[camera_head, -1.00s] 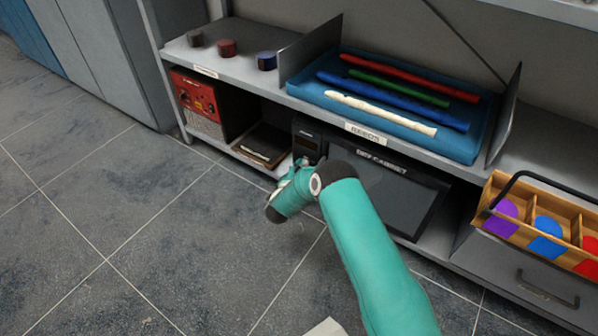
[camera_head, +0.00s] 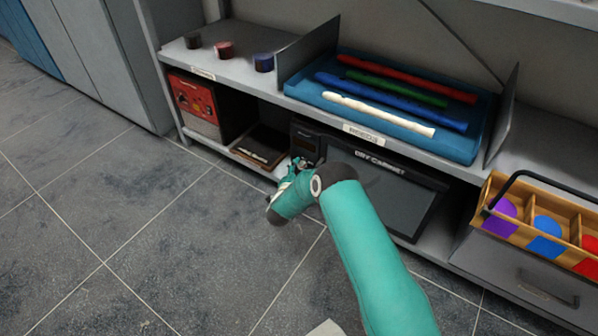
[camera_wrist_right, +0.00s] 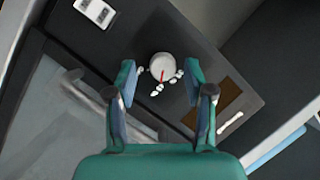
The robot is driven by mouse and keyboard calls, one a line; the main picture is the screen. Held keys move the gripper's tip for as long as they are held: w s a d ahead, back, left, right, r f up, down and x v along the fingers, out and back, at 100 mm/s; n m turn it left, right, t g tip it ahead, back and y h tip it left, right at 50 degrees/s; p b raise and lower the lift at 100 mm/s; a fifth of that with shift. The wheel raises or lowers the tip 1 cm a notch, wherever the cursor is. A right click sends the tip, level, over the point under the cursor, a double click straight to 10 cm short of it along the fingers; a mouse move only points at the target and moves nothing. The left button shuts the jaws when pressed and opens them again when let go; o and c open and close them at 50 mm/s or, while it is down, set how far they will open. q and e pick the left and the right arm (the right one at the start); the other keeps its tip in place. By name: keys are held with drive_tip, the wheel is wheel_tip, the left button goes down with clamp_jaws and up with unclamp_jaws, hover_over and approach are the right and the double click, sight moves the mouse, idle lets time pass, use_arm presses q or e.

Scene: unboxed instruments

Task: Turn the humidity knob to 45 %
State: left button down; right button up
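The dry cabinet (camera_head: 385,190) stands on the lower shelf, with a dark control panel (camera_head: 306,136) at its left end. In the right wrist view the humidity knob (camera_wrist_right: 162,66) is a round pale dial with a red pointer line and white marks around its lower side. My right gripper (camera_wrist_right: 164,80) is open, its two fingers on either side of the knob and apart from it in the picture. It also shows in the head view (camera_head: 300,163), in front of the panel. A white display (camera_wrist_right: 96,11) sits beside the knob. My left gripper is not in view.
A red box (camera_head: 193,98) and a dark tray (camera_head: 262,146) share the lower shelf left of the cabinet. The upper shelf carries a blue tray (camera_head: 300,90) of colored instruments. A wooden caddy (camera_head: 500,228) stands at the right. The floor in front is clear.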

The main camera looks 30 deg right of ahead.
drive_tip(key=shift+a, duration=0.15)
drive_tip(key=v, duration=1.1)
drive_tip(key=shift+s+a, duration=0.25)
drive_tip(key=shift+s, duration=0.15)
drive_tip(key=shift+r, duration=0.15)
